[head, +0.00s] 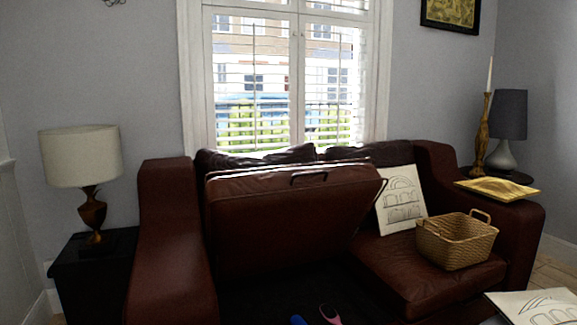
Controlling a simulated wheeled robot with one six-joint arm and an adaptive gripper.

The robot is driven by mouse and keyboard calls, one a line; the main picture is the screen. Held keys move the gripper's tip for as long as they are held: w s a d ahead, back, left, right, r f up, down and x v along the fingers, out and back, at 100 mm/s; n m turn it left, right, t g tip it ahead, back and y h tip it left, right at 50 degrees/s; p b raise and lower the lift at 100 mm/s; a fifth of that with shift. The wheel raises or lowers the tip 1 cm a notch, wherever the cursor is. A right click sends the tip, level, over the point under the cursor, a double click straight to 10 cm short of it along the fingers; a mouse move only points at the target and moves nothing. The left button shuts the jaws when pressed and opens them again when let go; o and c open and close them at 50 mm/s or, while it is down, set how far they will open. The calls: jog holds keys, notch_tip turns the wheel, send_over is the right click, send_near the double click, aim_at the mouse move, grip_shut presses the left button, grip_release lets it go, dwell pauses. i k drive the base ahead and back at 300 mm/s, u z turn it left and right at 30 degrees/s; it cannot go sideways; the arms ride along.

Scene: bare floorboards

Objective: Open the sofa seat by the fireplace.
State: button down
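A dark red-brown leather sofa (170,240) stands under the window in the head view. Its left seat (290,220) is lifted and tilted up steeply, with a dark handle (310,177) on its upper edge. A dark hollow (260,303) shows below the raised seat. The right seat (410,270) lies flat. No fireplace is in view. My gripper is not in view, so I cannot see whether it touches the seat.
A wicker basket (456,243) and a sketch (401,200) are on the right seat. A yellow tray (497,189) lies on the right armrest. Small blue (298,320) and pink (329,314) items show at the bottom edge. A lamp (82,160) stands at left.

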aim_at(257, 222)
jog(key=u, duration=0.5)
jog(key=i, duration=0.6)
jog(key=u, duration=0.25)
